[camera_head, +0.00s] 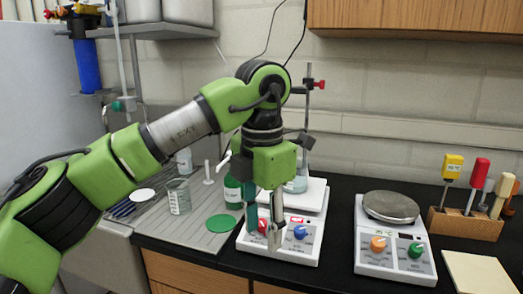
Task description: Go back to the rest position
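My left arm comes in from the left, and my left gripper (264,237) points down in front of the hotplate with red and blue knobs (284,251). Its two fingers are apart, with the hotplate's front showing between them, and I see nothing held. Whether the fingers touch the hotplate cannot be told. The gripper and wrist hide part of the hotplate and the glass vessel (297,184) on it. My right gripper is not in view.
A second hotplate (385,259) with orange and green knobs stands to the right. Beyond it are a wooden tool rack (466,224) and a pale board (478,273). A glass beaker (179,197) and green disc (221,223) are on the draining board at left. A cabinet (415,16) hangs above.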

